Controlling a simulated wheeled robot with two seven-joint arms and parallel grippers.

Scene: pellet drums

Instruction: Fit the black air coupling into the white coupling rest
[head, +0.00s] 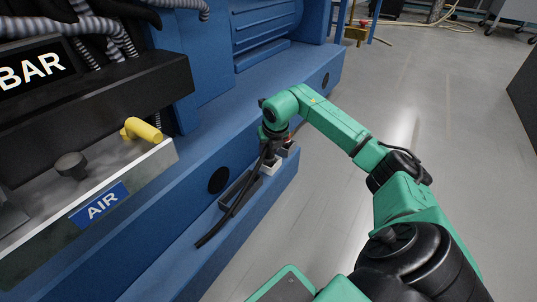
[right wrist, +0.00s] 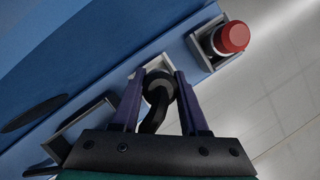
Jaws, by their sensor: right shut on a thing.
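My right gripper (right wrist: 161,82) has its two purple fingers shut on the black air coupling (right wrist: 159,86) in the right wrist view. The coupling shows as a dark round body with a black hose curving away below it. The white coupling rest (right wrist: 155,64) lies right behind the coupling and is partly hidden by it. I cannot tell whether the coupling is inside the rest or just above it. In the head view the rest (head: 271,167) is a small white block on the blue ledge, below my gripper. My left gripper is not in view.
A grey holder with a red-capped thing (right wrist: 230,38) stands beside the rest. An open grey tray (head: 240,190) lies on its other side, with the black hose (head: 222,222) hanging across it. The blue machine wall (head: 250,110) rises close behind.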

